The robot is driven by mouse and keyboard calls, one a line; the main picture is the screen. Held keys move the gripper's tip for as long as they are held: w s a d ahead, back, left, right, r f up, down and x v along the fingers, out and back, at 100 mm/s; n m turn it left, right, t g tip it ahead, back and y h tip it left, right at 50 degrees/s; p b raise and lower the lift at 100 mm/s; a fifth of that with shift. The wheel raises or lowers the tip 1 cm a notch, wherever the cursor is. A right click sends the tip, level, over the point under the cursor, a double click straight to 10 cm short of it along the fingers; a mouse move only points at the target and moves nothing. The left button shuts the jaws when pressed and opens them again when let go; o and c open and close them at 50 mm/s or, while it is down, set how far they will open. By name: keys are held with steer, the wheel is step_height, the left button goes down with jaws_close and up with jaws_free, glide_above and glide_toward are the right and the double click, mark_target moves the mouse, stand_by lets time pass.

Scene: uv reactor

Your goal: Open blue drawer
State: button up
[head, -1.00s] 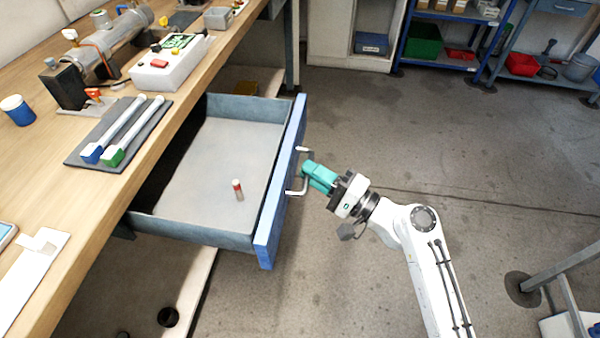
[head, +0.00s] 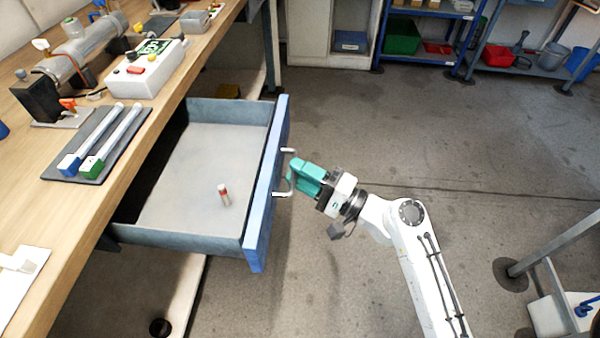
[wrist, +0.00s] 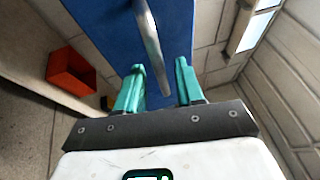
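The blue drawer (head: 262,215) under the workbench stands pulled out, with its grey inside in full view. A small red-and-white cylinder (head: 224,195) stands on its floor. A silver bar handle (head: 282,194) sticks out from the drawer's blue front. My teal-fingered gripper (head: 295,169) is at the handle, on its outer side. In the wrist view my gripper (wrist: 160,78) has its two fingers apart. The handle's bar (wrist: 148,35) runs down into the gap between them, with no clear contact on either finger.
The wooden workbench (head: 22,195) on the left holds a mat with two tubes (head: 108,142), a white control box (head: 145,75) and a metal cylinder device (head: 80,55). Shelves with bins (head: 403,38) stand at the back. The floor (head: 430,130) right of the drawer is largely clear.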

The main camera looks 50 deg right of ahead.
steer(key=b+v, duration=0.1)
steer(key=v, duration=0.9)
steer(key=shift+s, duration=0.25)
steer(key=shift+f, duration=0.15)
steer(key=s+a+f+n+g+y, duration=0.2)
steer(key=s+a+f+n+g, duration=0.1)
steer(key=a+f+n+g, duration=0.95)
steer(key=s+d+f+n+g+h, duration=0.2)
steer(key=s+d+n+g+h, duration=0.1)
steer(key=s+d+g+h, duration=0.3)
step_height(320, 180, up, 12)
steer(key=p, duration=1.2)
steer(key=shift+s+a+f+h, duration=0.25)
steer(key=shift+s+a+h, duration=0.05)
steer(key=shift+a, duration=0.1)
